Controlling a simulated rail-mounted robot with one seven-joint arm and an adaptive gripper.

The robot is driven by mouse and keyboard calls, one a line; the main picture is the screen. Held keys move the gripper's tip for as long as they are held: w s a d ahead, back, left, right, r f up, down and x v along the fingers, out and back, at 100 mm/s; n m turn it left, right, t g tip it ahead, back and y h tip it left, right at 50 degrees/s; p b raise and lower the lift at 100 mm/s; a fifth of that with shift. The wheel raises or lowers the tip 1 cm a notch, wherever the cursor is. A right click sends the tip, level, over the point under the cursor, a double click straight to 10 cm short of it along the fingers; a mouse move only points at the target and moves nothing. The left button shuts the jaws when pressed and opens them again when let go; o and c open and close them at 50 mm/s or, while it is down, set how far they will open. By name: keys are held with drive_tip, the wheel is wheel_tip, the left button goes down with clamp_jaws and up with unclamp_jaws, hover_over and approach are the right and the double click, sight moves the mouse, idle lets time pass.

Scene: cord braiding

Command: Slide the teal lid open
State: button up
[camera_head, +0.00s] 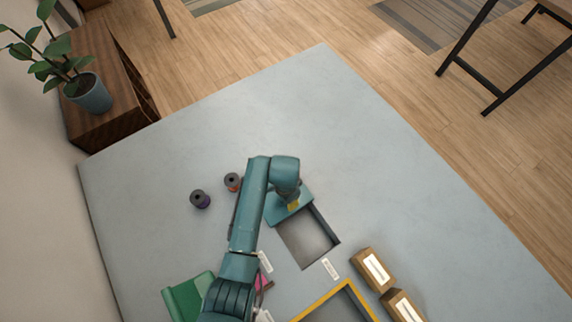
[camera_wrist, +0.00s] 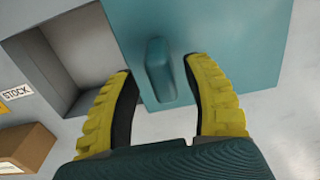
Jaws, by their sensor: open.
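The teal lid (camera_wrist: 228,45) is a flat plate with a raised teal handle (camera_wrist: 159,72), seen close up in the wrist view. In the head view the lid (camera_head: 277,216) sits at the far end of a grey open-topped box (camera_head: 308,243), whose near part is uncovered. The box also shows in the wrist view (camera_wrist: 72,45), left of the lid. My gripper (camera_wrist: 155,72) has its two yellow fingers apart, one on each side of the handle; contact cannot be told. In the head view my arm hides most of the gripper.
Two dark spools (camera_head: 201,199) (camera_head: 233,182) stand left of my arm. A yellow-rimmed tray (camera_head: 343,290) and two brown boxes (camera_head: 373,270) (camera_head: 402,305) are near the box. A green object (camera_head: 187,300) lies at lower left. The table's far part (camera_head: 300,100) is clear.

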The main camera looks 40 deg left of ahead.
wheel_tip(320, 180, up, 9)
drive_tip(key=shift+f, duration=0.1)
idle(0.5)
